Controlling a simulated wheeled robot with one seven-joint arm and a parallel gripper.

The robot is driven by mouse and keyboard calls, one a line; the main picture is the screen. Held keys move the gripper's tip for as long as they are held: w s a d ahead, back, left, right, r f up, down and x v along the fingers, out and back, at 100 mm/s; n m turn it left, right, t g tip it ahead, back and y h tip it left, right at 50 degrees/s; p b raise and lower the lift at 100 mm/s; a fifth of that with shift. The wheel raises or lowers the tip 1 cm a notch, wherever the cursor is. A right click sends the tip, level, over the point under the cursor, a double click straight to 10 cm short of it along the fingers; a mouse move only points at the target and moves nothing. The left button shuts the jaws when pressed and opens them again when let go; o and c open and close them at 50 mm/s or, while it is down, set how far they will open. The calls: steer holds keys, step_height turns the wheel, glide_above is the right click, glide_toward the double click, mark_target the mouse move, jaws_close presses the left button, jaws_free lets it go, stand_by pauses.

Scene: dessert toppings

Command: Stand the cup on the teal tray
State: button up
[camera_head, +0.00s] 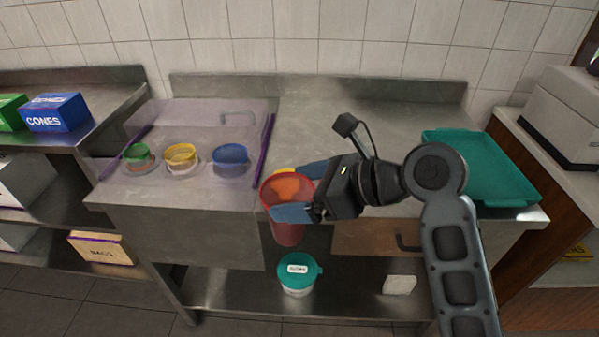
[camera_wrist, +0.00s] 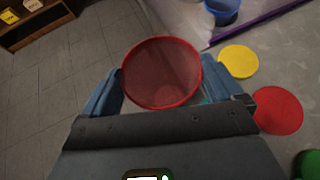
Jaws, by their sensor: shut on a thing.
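A red cup (camera_head: 287,231) is held about upright in my gripper (camera_head: 291,190), whose blue fingers are shut on its sides near the rim. In the head view the cup overlaps the counter's front edge, and its inside looks orange. In the wrist view the cup's round mouth (camera_wrist: 161,72) faces the camera between the fingers, and no clear contents show. The teal tray (camera_head: 492,170) lies on the right end of the counter, apart from the cup and behind my arm. Its visible surface looks empty, but my arm hides part of its left side.
A clear purple-edged case (camera_head: 210,115) holds green, yellow and blue tubs at left. Yellow (camera_wrist: 239,61), red (camera_wrist: 278,110) and green (camera_wrist: 309,165) discs lie on the counter. A teal-lidded tub (camera_head: 297,277) stands on the lower shelf. The counter's back middle (camera_head: 330,115) is clear.

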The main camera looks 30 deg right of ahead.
step_height(320, 180, down, 26)
steer(key=m+t+h, duration=0.2)
steer(key=m+h, duration=0.5)
steer(key=shift+r, duration=0.25)
